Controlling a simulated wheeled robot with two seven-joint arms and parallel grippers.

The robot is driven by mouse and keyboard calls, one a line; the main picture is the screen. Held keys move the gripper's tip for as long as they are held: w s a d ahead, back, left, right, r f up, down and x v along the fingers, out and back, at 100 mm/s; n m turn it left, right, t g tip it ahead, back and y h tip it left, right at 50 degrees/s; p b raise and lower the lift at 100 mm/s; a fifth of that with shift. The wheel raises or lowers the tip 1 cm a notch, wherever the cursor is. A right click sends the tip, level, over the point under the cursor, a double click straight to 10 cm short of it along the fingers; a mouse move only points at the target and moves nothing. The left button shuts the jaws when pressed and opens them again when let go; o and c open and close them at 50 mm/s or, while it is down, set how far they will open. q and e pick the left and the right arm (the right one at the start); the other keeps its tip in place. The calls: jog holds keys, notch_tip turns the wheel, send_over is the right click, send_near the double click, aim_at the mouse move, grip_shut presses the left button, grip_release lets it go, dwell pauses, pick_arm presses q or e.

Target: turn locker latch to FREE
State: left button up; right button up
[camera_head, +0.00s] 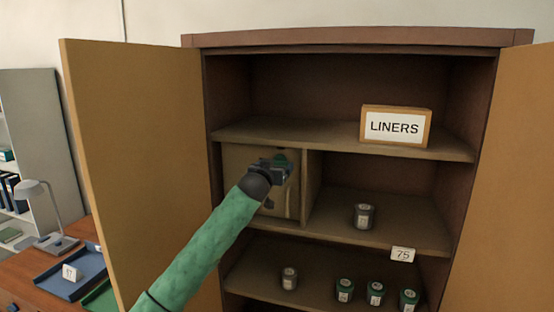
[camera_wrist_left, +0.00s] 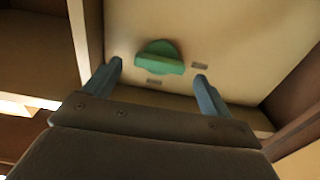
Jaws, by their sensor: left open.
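The locker (camera_head: 237,170) is a small closed door in the left part of the cabinet's middle shelf. Its latch is a green round knob with a raised grip bar, seen close up in the left wrist view (camera_wrist_left: 160,58). Small grey label plates lie to its lower left and its right on the door; their text is too small to read. My left gripper (camera_head: 277,164) is in front of the locker door and hides part of it. In the wrist view its two blue-grey fingers (camera_wrist_left: 158,84) are open, one on each side below the latch, apart from it. My right gripper is out of view.
The cabinet's left door (camera_head: 140,170) and right door (camera_head: 500,190) stand wide open. A LINERS sign (camera_head: 395,126) is on the upper shelf. A dark jar (camera_head: 363,217) stands right of the locker. Several jars and a 75 tag (camera_head: 402,254) are lower down.

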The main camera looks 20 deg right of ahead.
aim_at(279, 162)
pick_arm(q)
jog(key=shift+p+x, duration=0.5)
jog(key=shift+x, duration=0.6)
jog(key=shift+w+d, duration=0.1)
jog(key=shift+w, duration=0.05)
jog(key=c, duration=1)
